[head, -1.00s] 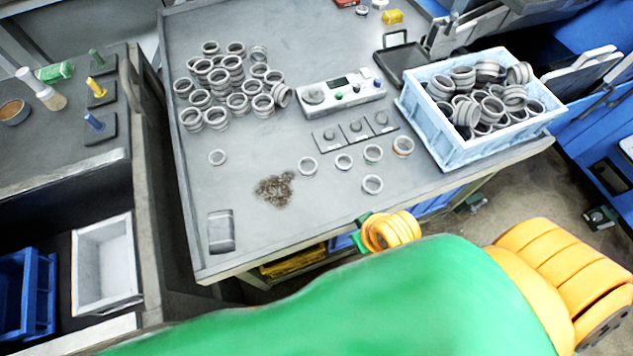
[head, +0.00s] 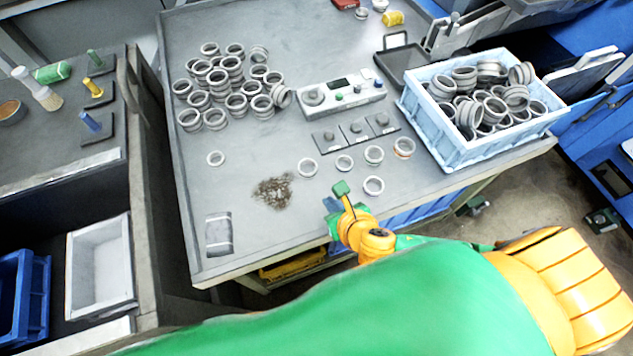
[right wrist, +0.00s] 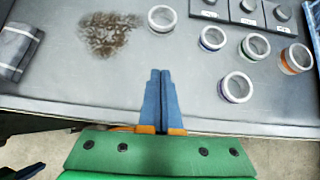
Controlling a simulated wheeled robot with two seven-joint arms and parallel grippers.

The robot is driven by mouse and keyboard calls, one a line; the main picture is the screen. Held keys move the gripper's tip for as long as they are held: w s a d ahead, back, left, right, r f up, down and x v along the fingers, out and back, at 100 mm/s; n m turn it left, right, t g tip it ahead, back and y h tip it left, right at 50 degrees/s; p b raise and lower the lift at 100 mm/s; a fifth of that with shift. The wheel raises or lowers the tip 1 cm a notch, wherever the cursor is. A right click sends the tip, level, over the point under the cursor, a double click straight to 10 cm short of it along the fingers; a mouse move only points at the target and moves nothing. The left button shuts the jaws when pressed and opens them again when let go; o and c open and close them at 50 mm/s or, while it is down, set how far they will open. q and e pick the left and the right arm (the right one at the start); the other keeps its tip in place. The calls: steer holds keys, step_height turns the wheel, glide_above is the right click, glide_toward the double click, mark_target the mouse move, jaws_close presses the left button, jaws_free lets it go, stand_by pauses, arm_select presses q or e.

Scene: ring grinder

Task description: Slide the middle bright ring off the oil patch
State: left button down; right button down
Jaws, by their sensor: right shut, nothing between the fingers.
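A brown, speckled patch (head: 273,191) lies on the grey bench; I cannot tell if it is oil. No ring lies on it. A plain bright ring (head: 308,167) lies just right of the patch, apart from it, and also shows in the right wrist view (right wrist: 162,18). Other bright rings lie further right, including one with a blue band (head: 344,162) and one with an orange band (head: 403,147). My right gripper (head: 331,204) is over the bench's front edge, shut and empty, its blue fingers (right wrist: 160,74) together, below the rings.
Stacks of grey rings (head: 228,80) stand at the back left. A control box (head: 341,95) and a row of dark square pads (head: 357,130) lie behind the loose rings. A blue crate (head: 480,150) full of rings stands right.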

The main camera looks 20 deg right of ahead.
mark_target(318, 192)
steer(key=b+x, duration=0.1)
steer(key=x, duration=0.5)
steer(key=shift+f, duration=0.15)
steer(key=w, duration=0.3)
steer(key=shift+w+a+r, duration=0.1)
steer(key=shift+w+r, duration=0.05)
steer(key=shift+r, duration=0.05)
steer(key=shift+w+f, duration=0.1)
steer(key=shift+w, duration=0.3)
steer(key=shift+s, duration=0.1)
